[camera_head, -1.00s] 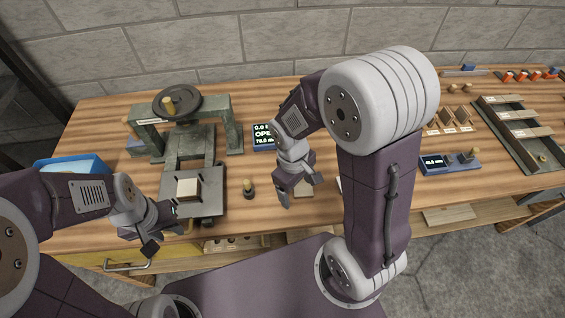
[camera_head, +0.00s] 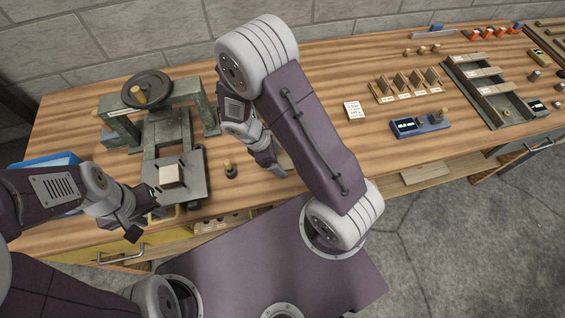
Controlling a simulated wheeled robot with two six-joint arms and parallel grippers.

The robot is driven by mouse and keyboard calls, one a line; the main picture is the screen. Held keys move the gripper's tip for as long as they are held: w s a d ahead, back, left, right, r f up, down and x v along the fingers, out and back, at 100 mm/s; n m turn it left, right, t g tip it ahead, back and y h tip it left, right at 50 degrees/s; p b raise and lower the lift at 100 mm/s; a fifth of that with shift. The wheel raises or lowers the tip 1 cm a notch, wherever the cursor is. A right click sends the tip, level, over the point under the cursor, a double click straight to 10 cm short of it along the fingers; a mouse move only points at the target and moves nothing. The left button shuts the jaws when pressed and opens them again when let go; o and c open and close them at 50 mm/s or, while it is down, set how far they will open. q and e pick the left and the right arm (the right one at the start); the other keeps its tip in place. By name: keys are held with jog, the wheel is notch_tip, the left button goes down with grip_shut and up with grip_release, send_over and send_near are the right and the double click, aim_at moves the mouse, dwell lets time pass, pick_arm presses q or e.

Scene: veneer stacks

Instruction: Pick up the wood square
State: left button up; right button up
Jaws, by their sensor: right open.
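A pale tan flat piece (camera_head: 286,160), possibly the wood square, lies on the bench, mostly hidden behind my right gripper and arm. My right gripper (camera_head: 274,170) is open, pointing down just beside it; I cannot tell whether they touch. A pale square block or stack (camera_head: 171,174) sits on the dark plate of the press (camera_head: 185,190). My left gripper (camera_head: 143,215) is open, in front of the press plate at the bench's front edge, with nothing seen between its fingers.
A small dark knobbed piece (camera_head: 230,170) stands between the press and my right gripper. To the right are a rack of brown pieces (camera_head: 410,84), a white card (camera_head: 355,109), a blue gauge (camera_head: 420,124) and a grey tray (camera_head: 490,93).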

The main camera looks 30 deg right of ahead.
aim_at(280, 162)
jog(key=shift+w+d+f, duration=0.15)
jog(key=shift+d+f, duration=0.2)
jog(key=shift+f, duration=0.2)
jog(key=shift+a, duration=0.1)
jog(key=c, duration=1.4)
jog(key=shift+r, duration=0.6)
jog(key=shift+c, duration=0.2)
notch_tip(280, 162, up, 3)
jog(key=shift+f+p, duration=0.1)
jog(key=shift+p, duration=0.25)
jog(key=s+a+r, duration=0.3)
jog(key=s+r, duration=0.4)
jog(key=s, duration=0.4)
jog(key=shift+s+a, duration=0.15)
jog(key=shift+s, duration=0.05)
